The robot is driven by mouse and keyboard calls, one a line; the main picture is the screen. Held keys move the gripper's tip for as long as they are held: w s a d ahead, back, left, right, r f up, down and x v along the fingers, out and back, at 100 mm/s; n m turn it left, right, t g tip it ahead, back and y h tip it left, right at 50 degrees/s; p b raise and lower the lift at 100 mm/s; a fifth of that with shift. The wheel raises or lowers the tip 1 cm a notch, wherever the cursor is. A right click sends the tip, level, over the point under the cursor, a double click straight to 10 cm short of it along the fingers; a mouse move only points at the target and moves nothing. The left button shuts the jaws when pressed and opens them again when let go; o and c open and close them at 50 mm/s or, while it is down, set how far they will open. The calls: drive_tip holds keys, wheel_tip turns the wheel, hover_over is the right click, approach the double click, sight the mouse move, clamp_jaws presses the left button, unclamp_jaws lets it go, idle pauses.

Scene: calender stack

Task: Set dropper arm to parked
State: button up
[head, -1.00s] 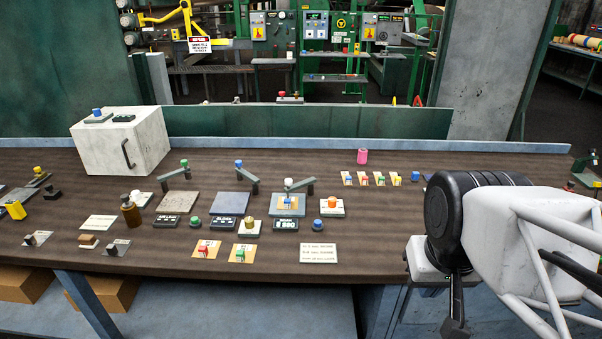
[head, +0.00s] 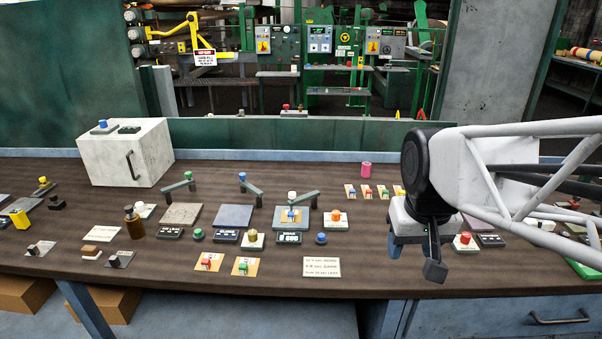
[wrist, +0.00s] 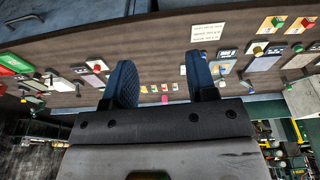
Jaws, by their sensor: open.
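Three small swing arms stand along the bench, each a grey bar on a post with a coloured knob: green (head: 188,175), blue (head: 242,177) and white (head: 292,195). I cannot read which is the dropper arm. The white-knobbed one has its bar (head: 306,198) angled over the back of a blue-grey plate (head: 279,222) that holds a tan card. My gripper (head: 416,255) is open and empty above the right part of the bench, well right of all three arms. In the wrist view its blue-padded fingers (wrist: 162,84) are spread apart with bench between them.
A white box with a handle (head: 108,162) stands at the back left. A pink cylinder (head: 366,170) and several small carded pieces (head: 367,191) lie left of my gripper. A printed card (head: 321,267) lies near the front edge. A red-knobbed button (head: 465,242) is right of my gripper.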

drive_tip(key=w+a+r, duration=0.1)
drive_tip(key=w+a, duration=0.1)
drive_tip(key=w, duration=0.4)
drive_tip(key=w+a+r, duration=0.1)
drive_tip(key=w+a, duration=0.1)
drive_tip(key=w, duration=0.4)
drive_tip(key=n+g, duration=0.2)
drive_tip(key=n, duration=0.2)
hover_over(292, 193)
drive_tip(key=f, duration=1.3)
drive_tip(key=shift+s+d, duration=0.15)
drive_tip(key=shift+d, duration=0.1)
drive_tip(key=shift+w+a+f, duration=0.2)
drive_tip(key=shift+w+a, duration=0.05)
drive_tip(key=shift+f, duration=0.1)
drive_tip(key=shift+f, duration=3.8)
clamp_jaws()
